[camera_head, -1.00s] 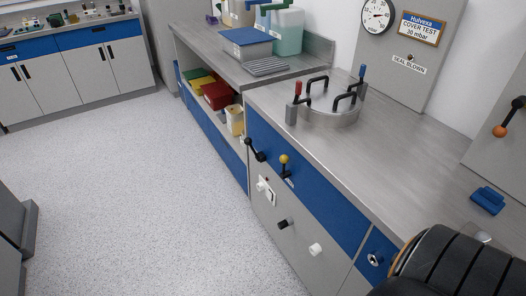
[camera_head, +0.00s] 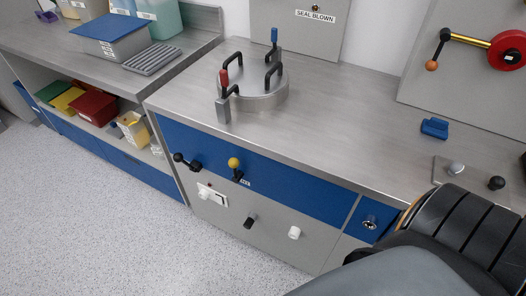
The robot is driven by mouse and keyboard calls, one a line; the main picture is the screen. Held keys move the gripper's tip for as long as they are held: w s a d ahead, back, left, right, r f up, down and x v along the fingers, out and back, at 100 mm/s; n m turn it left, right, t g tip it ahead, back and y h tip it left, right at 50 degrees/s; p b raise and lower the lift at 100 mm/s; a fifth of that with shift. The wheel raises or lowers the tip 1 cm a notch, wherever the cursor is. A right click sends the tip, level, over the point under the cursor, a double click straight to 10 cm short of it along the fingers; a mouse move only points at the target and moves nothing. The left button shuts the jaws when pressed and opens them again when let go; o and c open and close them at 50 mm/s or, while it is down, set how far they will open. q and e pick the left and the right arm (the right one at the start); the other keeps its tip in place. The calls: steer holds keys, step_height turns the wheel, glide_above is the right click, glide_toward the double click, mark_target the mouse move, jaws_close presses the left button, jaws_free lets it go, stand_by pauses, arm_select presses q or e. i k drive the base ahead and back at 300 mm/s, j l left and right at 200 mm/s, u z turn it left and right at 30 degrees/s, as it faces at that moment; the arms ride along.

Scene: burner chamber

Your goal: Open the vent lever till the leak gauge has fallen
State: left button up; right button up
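The front panel below the counter carries a lever with a black ball (camera_head: 179,157) and a lever with a yellow ball (camera_head: 233,163). A small plate under the yellow one is too small to read, so I cannot tell which is the vent lever. A round metal lid (camera_head: 264,97) with black handles sits in the counter, with a red-handled clamp (camera_head: 224,84) and a blue-handled clamp (camera_head: 275,42) at its rim. The dial gauge is out of view. Neither gripper is in view; only dark parts of my arm show at lower right.
A blue block (camera_head: 434,128) lies on the counter. A red wheel (camera_head: 507,50) and a lever with an orange ball (camera_head: 432,65) are at upper right. The floor at left is clear.

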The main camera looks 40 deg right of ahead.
mark_target(233, 163)
steer(key=i+j+z, duration=0.2)
steer(key=z, duration=0.2)
steer(key=i+j+z, duration=0.15)
steer(key=j+z, duration=0.3)
steer(key=i+j+z, duration=0.1)
steer(key=j+z, duration=0.15)
steer(key=z, duration=0.15)
steer(key=j+z, duration=0.85)
steer(key=i+l, duration=0.05)
